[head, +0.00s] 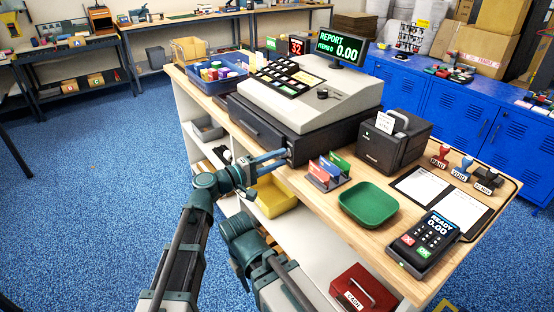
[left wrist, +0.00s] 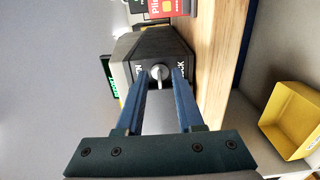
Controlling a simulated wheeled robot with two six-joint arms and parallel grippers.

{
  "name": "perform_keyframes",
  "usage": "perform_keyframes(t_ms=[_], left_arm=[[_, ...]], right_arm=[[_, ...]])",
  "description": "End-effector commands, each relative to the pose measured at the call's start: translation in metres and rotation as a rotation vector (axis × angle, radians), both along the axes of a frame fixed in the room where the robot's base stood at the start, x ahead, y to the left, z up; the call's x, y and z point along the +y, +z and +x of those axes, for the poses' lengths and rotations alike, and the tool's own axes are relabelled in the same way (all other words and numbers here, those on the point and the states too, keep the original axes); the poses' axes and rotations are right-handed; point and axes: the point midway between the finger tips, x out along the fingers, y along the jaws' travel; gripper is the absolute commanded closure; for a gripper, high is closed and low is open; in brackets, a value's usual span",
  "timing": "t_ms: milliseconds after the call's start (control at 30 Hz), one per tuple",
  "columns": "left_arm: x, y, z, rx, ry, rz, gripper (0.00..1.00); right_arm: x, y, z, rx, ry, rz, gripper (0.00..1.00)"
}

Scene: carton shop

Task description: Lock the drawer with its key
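The black cash drawer (head: 262,131) sits under the grey register (head: 310,98) on the wooden counter and looks closed. In the left wrist view a silver key (left wrist: 158,78) stands at the round lock on the dark drawer unit (left wrist: 150,45). Partly hidden lettering, ending in "N" at left and "CK" at right, flanks the lock. My left gripper (head: 284,157) is at the lock. In the left wrist view its blue fingers (left wrist: 160,82) stand on either side of the key, with gaps visible, apparently not pressing it. My right gripper is out of view; only part of that arm shows.
Right of the lock are a card holder (head: 328,172), a green tray (head: 368,203), a black printer (head: 394,142) and a card terminal (head: 424,242). A blue bin (head: 213,78) stands left of the register. Below are shelves with a yellow bin (head: 275,196) and red box (head: 361,288).

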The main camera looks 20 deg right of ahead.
Motion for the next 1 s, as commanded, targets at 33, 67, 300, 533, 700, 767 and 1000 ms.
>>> perform_keyframes(t_ms=[33,67,300,533,700,767,1000], left_arm=[[0.0,0.0,0.0,0.0,0.0,0.0,0.64],[0.0,0.0,0.0,0.001,0.0,-0.001,0.64],[0.004,0.001,-0.001,0.001,0.002,-0.001,0.64],[0.04,0.0,-0.015,0.001,0.004,-0.001,0.64],[0.076,0.0,-0.028,0.001,0.004,-0.001,0.64],[0.087,0.0,-0.032,0.001,0.005,-0.001,0.64],[0.119,0.0,-0.043,0.001,0.002,-0.001,0.64]], right_arm=[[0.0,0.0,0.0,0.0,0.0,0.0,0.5],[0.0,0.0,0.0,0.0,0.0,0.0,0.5],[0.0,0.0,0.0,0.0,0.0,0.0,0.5],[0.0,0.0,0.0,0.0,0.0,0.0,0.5],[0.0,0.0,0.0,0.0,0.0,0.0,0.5],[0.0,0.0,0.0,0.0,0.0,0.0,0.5],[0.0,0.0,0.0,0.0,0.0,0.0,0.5]])
